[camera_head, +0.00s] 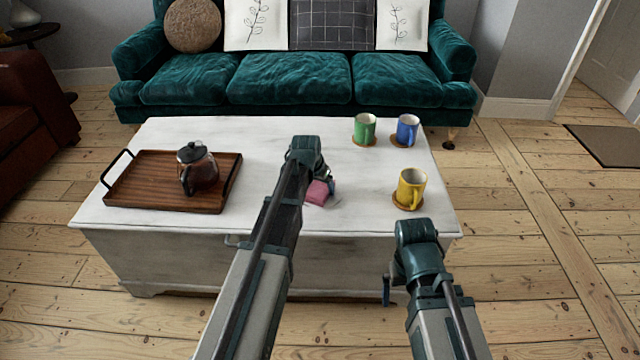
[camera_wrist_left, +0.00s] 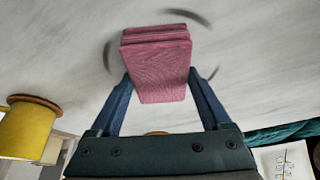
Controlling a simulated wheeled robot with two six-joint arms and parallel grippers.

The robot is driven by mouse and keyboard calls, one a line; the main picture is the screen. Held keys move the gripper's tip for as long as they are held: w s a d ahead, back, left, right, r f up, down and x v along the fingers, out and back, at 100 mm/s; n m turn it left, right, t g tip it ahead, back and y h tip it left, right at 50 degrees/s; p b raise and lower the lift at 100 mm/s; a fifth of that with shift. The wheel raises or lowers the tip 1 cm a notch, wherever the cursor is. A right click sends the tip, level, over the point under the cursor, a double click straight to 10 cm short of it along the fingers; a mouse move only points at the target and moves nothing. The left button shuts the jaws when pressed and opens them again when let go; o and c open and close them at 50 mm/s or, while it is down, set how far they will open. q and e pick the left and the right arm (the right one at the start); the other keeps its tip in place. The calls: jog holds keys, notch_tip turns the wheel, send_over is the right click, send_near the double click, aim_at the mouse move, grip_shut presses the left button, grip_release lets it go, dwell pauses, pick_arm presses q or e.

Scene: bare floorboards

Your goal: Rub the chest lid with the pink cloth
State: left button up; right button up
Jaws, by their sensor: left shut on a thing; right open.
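The chest lid (camera_head: 258,160) is a white, worn wooden top. The folded pink cloth (camera_head: 319,193) is at the middle of the lid, right of my left forearm. In the left wrist view the pink cloth (camera_wrist_left: 158,70) sits between the blue fingers of my left gripper (camera_wrist_left: 160,90), which is shut on it. Dark curved marks (camera_wrist_left: 190,17) show on the lid around the cloth. I cannot tell whether the cloth touches the lid. My right gripper (camera_head: 387,290) is open and empty, in front of the chest's right front; its fingers are mostly hidden.
A wooden tray (camera_head: 128,190) with a teapot (camera_head: 197,168) stands on the lid's left. Green (camera_head: 364,128), blue (camera_head: 407,130) and yellow (camera_head: 411,188) mugs stand on coasters at the right. A teal sofa (camera_head: 290,80) is behind the chest.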

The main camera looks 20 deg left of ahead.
aim_at(320, 201)
pick_arm(q)
jog(key=shift+s+d+f, duration=0.1)
jog(key=shift+s+d, duration=0.1)
jog(key=shift+s, duration=0.4)
jog(key=shift+s+d, duration=0.15)
jog(key=shift+s, duration=0.4)
jog(key=shift+s, duration=0.1)
jog(key=shift+s+d, duration=0.25)
jog(key=shift+s, duration=0.55)
jog(key=shift+s+d, duration=0.25)
jog(key=shift+s, duration=0.55)
jog(key=shift+s+a, duration=0.15)
jog(key=shift+a, duration=0.6)
jog(key=shift+s+a, duration=0.1)
jog(key=shift+a, duration=0.6)
